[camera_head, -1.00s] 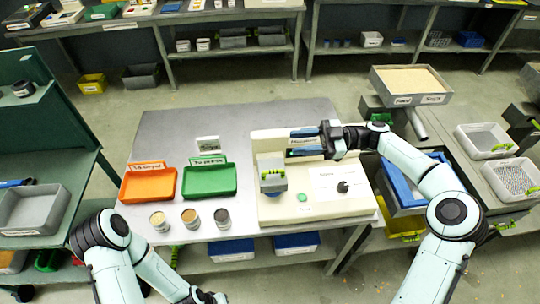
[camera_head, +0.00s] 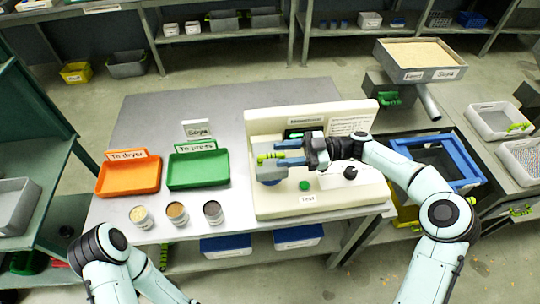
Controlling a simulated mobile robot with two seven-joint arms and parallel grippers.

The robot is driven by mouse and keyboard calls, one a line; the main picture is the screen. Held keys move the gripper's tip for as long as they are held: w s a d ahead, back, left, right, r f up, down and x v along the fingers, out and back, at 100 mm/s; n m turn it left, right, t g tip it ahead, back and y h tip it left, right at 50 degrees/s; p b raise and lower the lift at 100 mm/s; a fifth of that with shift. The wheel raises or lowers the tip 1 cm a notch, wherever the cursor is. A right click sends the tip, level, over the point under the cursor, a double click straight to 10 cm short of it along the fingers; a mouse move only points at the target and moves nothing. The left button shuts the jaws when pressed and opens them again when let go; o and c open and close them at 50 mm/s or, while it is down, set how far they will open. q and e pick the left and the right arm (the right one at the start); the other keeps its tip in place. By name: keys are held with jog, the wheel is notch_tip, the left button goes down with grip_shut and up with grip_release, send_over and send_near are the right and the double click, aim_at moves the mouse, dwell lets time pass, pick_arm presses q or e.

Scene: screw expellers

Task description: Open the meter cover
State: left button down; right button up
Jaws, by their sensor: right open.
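The moisture meter (camera_head: 345,200) is a cream-coloured device with an upright back panel, a green button and a black knob, standing on the grey table. Its grey-blue cover (camera_head: 267,175) is at its left side, with a green handle (camera_head: 266,157) on top. The cover looks closed, partly hidden by my gripper. My right gripper (camera_head: 279,154) reaches in from the right, its two blue fingers apart and pointing left at the handle. Whether the fingers touch the handle cannot be told. My left arm is at the bottom left, with its gripper out of view.
An orange tray (camera_head: 129,190) and a green tray (camera_head: 197,186) stand left of the meter. Three sample cups, one of them a dark one (camera_head: 213,219), stand in front of them. The table's back left (camera_head: 165,115) is clear.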

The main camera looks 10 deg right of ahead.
aim_at(270, 156)
jog(key=shift+a, duration=2.15)
grip_shut()
